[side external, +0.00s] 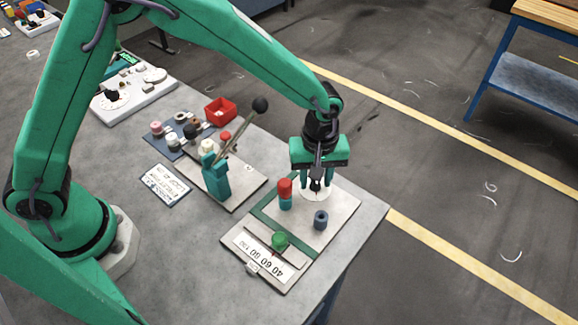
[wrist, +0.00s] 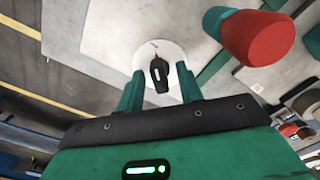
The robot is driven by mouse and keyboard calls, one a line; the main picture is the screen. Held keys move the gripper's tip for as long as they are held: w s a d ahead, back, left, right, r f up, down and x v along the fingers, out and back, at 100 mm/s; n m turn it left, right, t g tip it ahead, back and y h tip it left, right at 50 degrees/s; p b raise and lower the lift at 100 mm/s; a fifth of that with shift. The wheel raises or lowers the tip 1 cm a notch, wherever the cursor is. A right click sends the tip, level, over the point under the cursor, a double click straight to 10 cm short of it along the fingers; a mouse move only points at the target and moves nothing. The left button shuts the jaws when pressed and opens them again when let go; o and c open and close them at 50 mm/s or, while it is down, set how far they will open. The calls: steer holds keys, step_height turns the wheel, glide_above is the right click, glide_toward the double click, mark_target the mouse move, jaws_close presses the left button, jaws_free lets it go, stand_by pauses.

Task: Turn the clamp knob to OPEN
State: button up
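The black knob (wrist: 160,75) stands on a round white dial (wrist: 172,52) in the wrist view. Its narrow end and a small orange mark point up in the picture, near a short dark tick on the dial. In the side view the white dial (side external: 316,194) lies at the back of the panel, with the knob mostly hidden between my fingers. My gripper (side external: 316,181) is directly over the dial, pointing down. In the wrist view its two teal fingers (wrist: 159,86) are either side of the knob, with a gap on each side. No OPEN lettering is readable.
A green slider knob (side external: 280,240) sits by a number scale. The table edge is close on the right.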

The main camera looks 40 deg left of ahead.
steer(key=shift+r, duration=3.45)
steer(key=shift+a+r, duration=0.2)
steer(key=shift+r, duration=0.05)
steer(key=s+a+r+m+t, duration=0.1)
steer(key=s+a+r+m, duration=0.1)
steer(key=a+r, duration=0.55)
steer(key=s+a+r+m+t, duration=0.2)
steer(key=s+a+r+m, duration=0.1)
steer(key=s+a, duration=0.5)
steer(key=s+a+r+m+t, duration=0.2)
steer(key=s+a+r+m, duration=0.2)
steer(key=s+a, duration=0.4)
steer(key=shift+a+r+t, duration=0.3)
steer(key=shift+r, duration=0.05)
